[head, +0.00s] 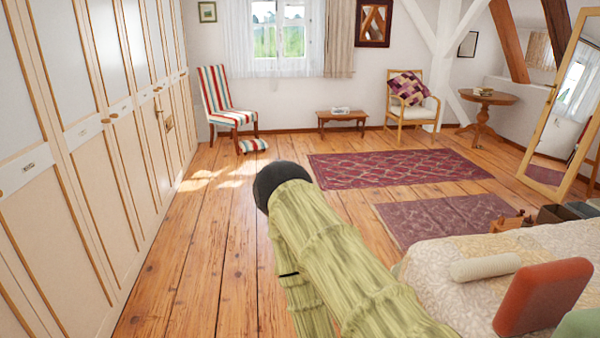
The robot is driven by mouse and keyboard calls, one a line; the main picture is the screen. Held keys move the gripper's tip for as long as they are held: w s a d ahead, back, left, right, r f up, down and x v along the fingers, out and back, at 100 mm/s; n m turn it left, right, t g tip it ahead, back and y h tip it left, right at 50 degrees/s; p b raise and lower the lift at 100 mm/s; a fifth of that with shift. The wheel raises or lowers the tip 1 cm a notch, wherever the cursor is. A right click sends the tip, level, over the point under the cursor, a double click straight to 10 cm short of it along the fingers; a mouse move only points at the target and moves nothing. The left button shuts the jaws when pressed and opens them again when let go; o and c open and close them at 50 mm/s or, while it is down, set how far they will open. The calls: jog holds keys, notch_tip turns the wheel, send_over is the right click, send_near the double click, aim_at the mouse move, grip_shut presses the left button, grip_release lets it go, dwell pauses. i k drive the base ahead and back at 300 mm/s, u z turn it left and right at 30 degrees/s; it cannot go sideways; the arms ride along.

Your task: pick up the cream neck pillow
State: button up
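The cream neck pillow (485,267) is a small pale roll lying on its side on the bed (440,268) at the lower right of the head view. It rests on the patterned bedspread, just left of and behind an orange-red cushion (540,297). My arm, in a green streaked sleeve with a dark rounded joint, fills the lower middle, left of the bed. My gripper is not in view. Nothing is seen touching the neck pillow.
A green cushion (578,325) is cut off at the lower right corner. A wooden item (510,222) stands by the bed's far edge. Pale wardrobes (90,150) line the left. Wooden floor (205,260) is clear between them and my arm. Rugs (395,170) lie beyond.

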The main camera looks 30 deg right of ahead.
aim_at(488, 266)
jog(key=z, duration=0.35)
jog(key=i, duration=1.4)
jog(key=z, duration=0.95)
